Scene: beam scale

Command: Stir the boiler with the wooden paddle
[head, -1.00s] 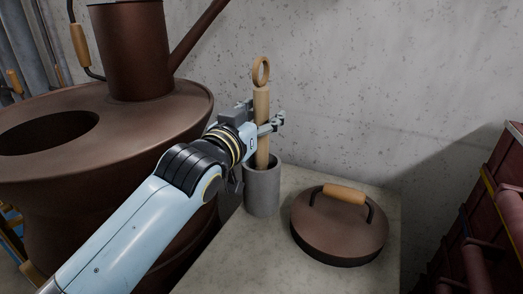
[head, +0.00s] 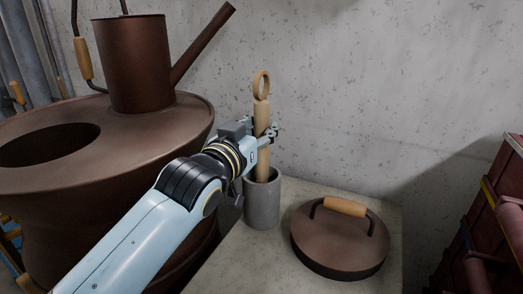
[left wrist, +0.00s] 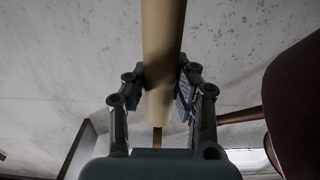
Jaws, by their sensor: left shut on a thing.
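The wooden paddle (head: 261,110) stands upright in a grey cylindrical holder (head: 263,203), its ring handle at the top. My left gripper (head: 264,136) is shut around the paddle's shaft above the holder's rim. In the left wrist view the pale shaft (left wrist: 162,50) runs between the two fingers (left wrist: 160,95). The paddle's lower end is hidden in the holder. The brown boiler (head: 150,120) stands at the left with a dark round opening (head: 48,145) in its top. My right gripper is not in view.
A round brown lid (head: 338,245) with a wooden handle lies on the pale counter (head: 240,262) right of the holder. A brown can-shaped vessel (head: 133,62) with a slanted spout rises from the boiler top. Dark red crates or drawers (head: 495,210) stand at the far right. A concrete wall is behind.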

